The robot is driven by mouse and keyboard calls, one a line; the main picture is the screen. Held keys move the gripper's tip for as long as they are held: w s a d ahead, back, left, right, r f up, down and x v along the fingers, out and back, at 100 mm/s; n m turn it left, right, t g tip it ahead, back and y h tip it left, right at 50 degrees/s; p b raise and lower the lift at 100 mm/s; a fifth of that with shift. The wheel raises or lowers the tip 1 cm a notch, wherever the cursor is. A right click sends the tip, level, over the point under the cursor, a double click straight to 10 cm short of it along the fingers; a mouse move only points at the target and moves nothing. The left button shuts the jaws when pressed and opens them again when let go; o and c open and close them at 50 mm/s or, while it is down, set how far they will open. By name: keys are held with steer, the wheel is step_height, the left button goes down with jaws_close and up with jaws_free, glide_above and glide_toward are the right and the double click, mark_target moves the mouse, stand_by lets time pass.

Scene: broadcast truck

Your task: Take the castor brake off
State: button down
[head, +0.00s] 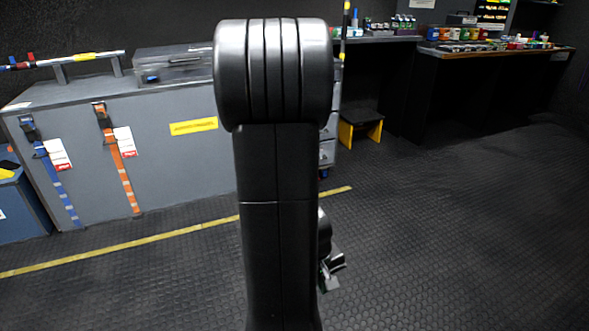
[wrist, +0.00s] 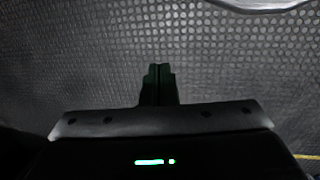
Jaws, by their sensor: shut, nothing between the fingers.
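My gripper (head: 332,272) shows low in the head view, just right of my arm's upright link and above the dark floor. In the wrist view my gripper (wrist: 158,72) has its two dark fingers together, with nothing between them and only floor beyond. In the head view, a small dark part with blue and red (head: 324,173) sits at the foot of a grey drawer unit (head: 327,152), mostly hidden behind my arm. It may be a castor, but it is too small to tell, and no brake lever can be made out.
A long grey case (head: 160,165) with blue and orange straps stands at the left, behind a yellow floor line (head: 120,248). A black step stool with yellow sides (head: 361,128) and a cluttered bench (head: 490,47) are at the back. The dark studded floor (head: 450,230) at the right is clear.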

steer(key=w+a+f+n+t+y+p, duration=0.1)
steer(key=w+a+f+t+y, duration=0.15)
steer(key=w+a+f, duration=0.6)
steer(key=w+a+f+n+t+y, duration=0.15)
steer(key=w+a+f+y, duration=0.3)
steer(key=w+f, duration=0.7)
steer(key=s+a+f+t+y, duration=0.1)
steer(key=a+f+y, duration=0.1)
steer(key=a+f, duration=0.3)
step_height(320, 180, down, 4)
steer(key=shift+s+a+f+m+t, duration=0.15)
steer(key=shift+s+a+m+t, duration=0.05)
steer(key=shift+a+m+t, duration=0.25)
steer(key=shift+w+d, duration=0.1)
steer(key=shift+w, duration=0.05)
